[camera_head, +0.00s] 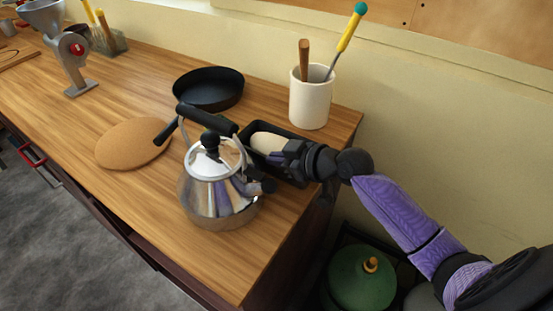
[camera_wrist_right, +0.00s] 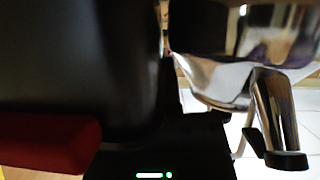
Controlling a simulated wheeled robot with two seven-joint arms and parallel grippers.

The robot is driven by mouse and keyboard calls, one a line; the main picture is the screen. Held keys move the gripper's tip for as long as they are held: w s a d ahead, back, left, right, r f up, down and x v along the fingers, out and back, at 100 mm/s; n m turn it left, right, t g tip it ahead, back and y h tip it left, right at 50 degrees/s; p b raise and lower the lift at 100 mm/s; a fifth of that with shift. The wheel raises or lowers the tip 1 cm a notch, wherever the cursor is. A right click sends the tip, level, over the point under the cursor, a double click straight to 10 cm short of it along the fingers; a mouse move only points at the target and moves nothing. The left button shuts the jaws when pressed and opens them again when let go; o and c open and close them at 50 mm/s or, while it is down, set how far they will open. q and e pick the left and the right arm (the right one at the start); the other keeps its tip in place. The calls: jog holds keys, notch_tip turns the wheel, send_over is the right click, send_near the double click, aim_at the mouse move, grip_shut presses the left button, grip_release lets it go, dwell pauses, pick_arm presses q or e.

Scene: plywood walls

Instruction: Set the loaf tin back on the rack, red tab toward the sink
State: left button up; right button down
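The black loaf tin (camera_head: 283,131) sits on the wooden counter near its right end, behind the kettle, with a pale loaf (camera_head: 267,142) inside. My right gripper (camera_head: 290,156) is at the tin's right part, over or against its rim. In the right wrist view the tin's dark wall (camera_wrist_right: 75,55) fills the left side, with a red tab (camera_wrist_right: 45,142) low at the left. The fingertips are hidden, so I cannot tell whether they are shut on the rim. The tab is hidden in the head view. No rack or sink is clearly seen. My left gripper is out of view.
A shiny kettle (camera_head: 215,190) with a black handle stands close in front of the tin; its spout (camera_wrist_right: 275,110) is near my right gripper. A white utensil crock (camera_head: 310,103), a black pan (camera_head: 208,88) and a cork mat (camera_head: 132,143) surround it.

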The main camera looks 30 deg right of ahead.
jog(key=shift+r, duration=0.1)
jog(key=c, duration=0.8)
grip_release()
